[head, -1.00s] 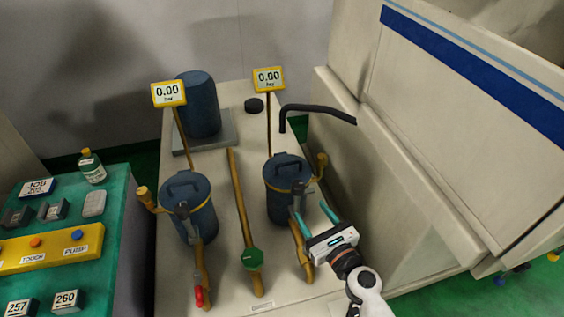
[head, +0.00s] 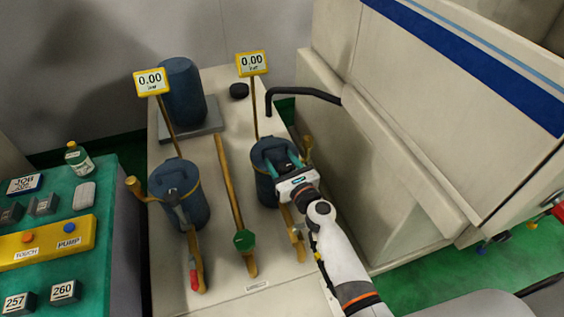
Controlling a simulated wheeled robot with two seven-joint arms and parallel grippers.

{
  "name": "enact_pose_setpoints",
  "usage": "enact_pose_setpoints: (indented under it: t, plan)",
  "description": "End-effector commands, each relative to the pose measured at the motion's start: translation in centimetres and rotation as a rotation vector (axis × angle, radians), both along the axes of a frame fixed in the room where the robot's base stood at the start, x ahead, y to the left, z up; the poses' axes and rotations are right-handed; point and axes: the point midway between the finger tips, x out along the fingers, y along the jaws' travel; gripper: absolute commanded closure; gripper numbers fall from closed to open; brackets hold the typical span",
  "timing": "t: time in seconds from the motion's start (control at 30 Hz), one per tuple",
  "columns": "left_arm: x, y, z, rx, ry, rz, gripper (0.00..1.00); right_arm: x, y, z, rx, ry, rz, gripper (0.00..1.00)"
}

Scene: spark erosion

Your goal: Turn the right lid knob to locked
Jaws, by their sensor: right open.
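The right blue pot (head: 266,190) stands on the cream bench with a blue lid (head: 262,147) on top. My right gripper (head: 282,161) is over this lid, with its teal fingers open and apart. The fingers and the gripper body hide most of the lid's top, including its raised bar knob, so I cannot tell how the knob is turned or whether the fingers touch it. The left blue pot (head: 186,202) has a similar lid with a raised bar knob (head: 172,172). My left gripper is not in view.
A brass-coloured clamp (head: 308,147) sits at the right pot's right side, close to my gripper. Display posts (head: 252,63) and a bent black pipe (head: 305,91) stand behind. A large cream machine (head: 375,170) bounds the right. A green-handled valve (head: 244,240) lies between the pots.

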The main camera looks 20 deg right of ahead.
Motion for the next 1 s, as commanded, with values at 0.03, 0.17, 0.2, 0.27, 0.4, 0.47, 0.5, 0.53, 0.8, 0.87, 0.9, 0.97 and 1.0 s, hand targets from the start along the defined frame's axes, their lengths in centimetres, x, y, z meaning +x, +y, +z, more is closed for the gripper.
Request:
enact_pose_setpoints:
  t: [0.03, 0.17, 0.2, 0.27, 0.4, 0.47, 0.5, 0.53, 0.8, 0.87, 0.9, 0.97, 1.0]
  plan:
    - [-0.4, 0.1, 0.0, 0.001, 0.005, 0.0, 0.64, 0.1, 0.0, 0.0, 0.0, 0.0, 0.0, 0.44]
    - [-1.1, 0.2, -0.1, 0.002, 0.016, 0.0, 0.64, 0.1, 0.0, 0.0, 0.0, 0.0, 0.0, 0.44]
    - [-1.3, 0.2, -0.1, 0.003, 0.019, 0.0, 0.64, 0.1, 0.0, 0.0, 0.0, 0.0, 0.0, 0.44]
    - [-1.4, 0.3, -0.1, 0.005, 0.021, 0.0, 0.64, 0.1, 0.0, 0.0, 0.0, 0.0, 0.0, 0.47]
    - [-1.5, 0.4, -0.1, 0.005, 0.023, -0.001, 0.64, 0.1, 0.0, 0.0, -0.001, 0.0, 0.0, 0.7]
    - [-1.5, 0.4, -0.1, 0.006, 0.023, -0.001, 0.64, 0.1, 0.0, 0.0, -0.001, 0.0, 0.0, 0.8]
    - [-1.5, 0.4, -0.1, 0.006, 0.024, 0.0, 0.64, 0.1, 0.0, 0.0, -0.001, 0.0, 0.0, 0.87]
    - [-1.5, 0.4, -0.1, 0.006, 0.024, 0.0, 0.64, 0.1, 0.0, 0.0, -0.001, 0.0, 0.0, 0.89]
    - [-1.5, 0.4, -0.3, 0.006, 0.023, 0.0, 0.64, 0.1, 0.0, 0.0, -0.004, -0.001, 0.034, 0.89]
    - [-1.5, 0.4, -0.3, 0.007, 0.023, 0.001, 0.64, 0.1, 0.0, -0.1, -0.005, -0.001, 0.055, 0.89]
    - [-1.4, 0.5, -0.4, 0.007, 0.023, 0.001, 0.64, 0.1, 0.0, -0.1, -0.006, -0.001, 0.074, 0.89]
    - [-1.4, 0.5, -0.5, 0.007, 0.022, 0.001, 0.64, 0.0, 0.1, -0.1, -0.005, -0.001, 0.107, 0.89]
    - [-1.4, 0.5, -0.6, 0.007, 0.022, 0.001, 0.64, 0.0, 0.1, -0.1, -0.006, 0.0, 0.133, 0.89]
